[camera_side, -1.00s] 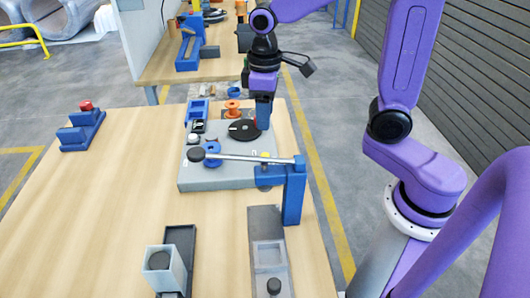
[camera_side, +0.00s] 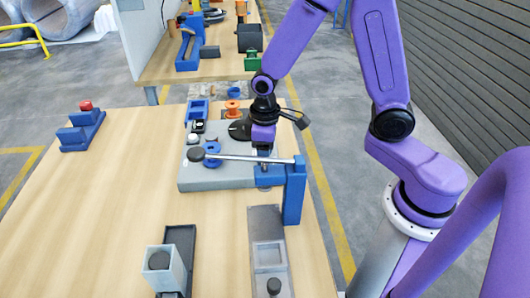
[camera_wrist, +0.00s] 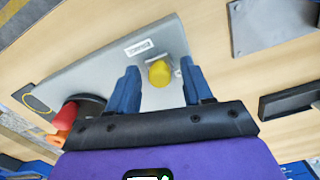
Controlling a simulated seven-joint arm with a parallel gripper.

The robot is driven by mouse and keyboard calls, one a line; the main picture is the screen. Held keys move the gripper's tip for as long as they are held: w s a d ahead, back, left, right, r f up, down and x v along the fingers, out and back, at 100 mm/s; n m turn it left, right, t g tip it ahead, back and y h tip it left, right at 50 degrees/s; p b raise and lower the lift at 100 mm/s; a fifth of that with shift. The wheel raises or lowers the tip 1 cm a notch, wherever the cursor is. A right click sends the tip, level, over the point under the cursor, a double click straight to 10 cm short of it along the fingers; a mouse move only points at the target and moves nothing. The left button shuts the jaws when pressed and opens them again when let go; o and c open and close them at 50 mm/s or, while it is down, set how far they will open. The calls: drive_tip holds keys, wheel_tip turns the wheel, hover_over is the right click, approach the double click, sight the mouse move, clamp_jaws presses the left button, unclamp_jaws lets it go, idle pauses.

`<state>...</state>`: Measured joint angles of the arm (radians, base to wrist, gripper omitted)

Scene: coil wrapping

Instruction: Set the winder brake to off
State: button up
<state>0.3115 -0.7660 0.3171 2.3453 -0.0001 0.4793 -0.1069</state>
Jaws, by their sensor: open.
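A yellow knob (camera_wrist: 160,73) stands on the grey winder base (camera_wrist: 100,68), beside a small white label (camera_wrist: 139,47). I cannot read the label or tell the knob's setting. My gripper (camera_wrist: 157,70) is open, with its blue fingers on either side of the knob and no clear contact. In the side view my gripper (camera_side: 264,164) is low over the front right of the winder base (camera_side: 215,180) and hides the knob. The black turntable disc (camera_side: 240,130) lies behind it.
An orange spool (camera_side: 233,107) and blue holder (camera_side: 198,110) sit behind. Two trays (camera_side: 179,240) (camera_side: 267,225) lie in front. The table's left side is mostly clear.

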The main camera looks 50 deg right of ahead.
clamp_jaws()
drive_tip(key=shift+w+d, duration=1.35)
unclamp_jaws()
drive_tip(key=shift+w, duration=0.1)
drive_tip(key=shift+r, duration=0.1)
wheel_tip(320, 180, up, 17)
drive_tip(key=shift+r, duration=0.15)
